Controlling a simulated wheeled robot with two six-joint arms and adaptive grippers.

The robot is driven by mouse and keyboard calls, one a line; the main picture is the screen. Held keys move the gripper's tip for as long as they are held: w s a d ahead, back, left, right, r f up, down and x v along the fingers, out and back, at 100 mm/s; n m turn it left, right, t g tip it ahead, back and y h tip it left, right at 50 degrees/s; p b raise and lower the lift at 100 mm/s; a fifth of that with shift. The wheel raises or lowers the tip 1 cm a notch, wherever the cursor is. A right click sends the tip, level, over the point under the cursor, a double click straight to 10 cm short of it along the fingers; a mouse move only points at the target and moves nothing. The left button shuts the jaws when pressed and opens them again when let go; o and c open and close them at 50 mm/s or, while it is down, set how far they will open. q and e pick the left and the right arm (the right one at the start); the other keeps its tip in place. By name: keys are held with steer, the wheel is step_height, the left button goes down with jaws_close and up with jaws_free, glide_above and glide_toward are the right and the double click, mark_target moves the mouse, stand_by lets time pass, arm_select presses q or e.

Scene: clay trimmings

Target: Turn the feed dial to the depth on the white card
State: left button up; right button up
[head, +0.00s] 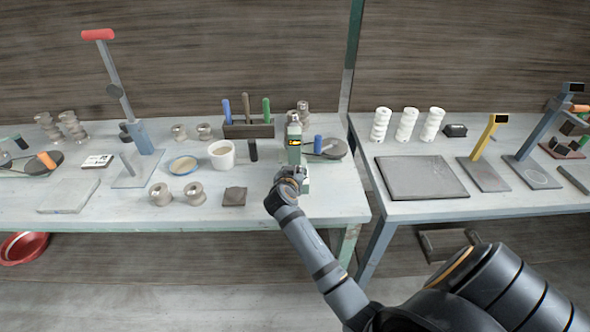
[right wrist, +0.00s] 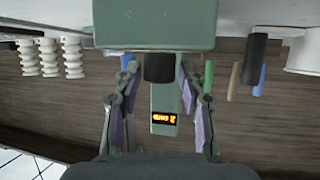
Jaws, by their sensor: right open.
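The green machine (head: 293,152) stands near the right end of the left bench, with a small lit orange display that also shows in the right wrist view (right wrist: 164,118); I cannot read its figures. The dark round feed dial (right wrist: 160,67) sticks out of the green body (right wrist: 155,25). My right gripper (head: 290,178) is at the machine's front and hides the dial in the head view. In the right wrist view its open fingers (right wrist: 160,95) stand either side of the dial, apparently apart from it. A white card (head: 97,161) with dark print, too small to read, lies on the left bench. My left gripper is out of view.
A white cup (head: 222,154), a dark block (head: 234,196) and metal spools (head: 161,194) stand left of the machine. A tool rack (head: 248,130) is behind. A green post (head: 350,60) rises by the bench gap. The right bench holds a grey slab (head: 421,177).

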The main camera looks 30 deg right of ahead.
steer(key=v, duration=0.6)
steer(key=shift+s, duration=0.2)
steer(key=shift+a, duration=0.1)
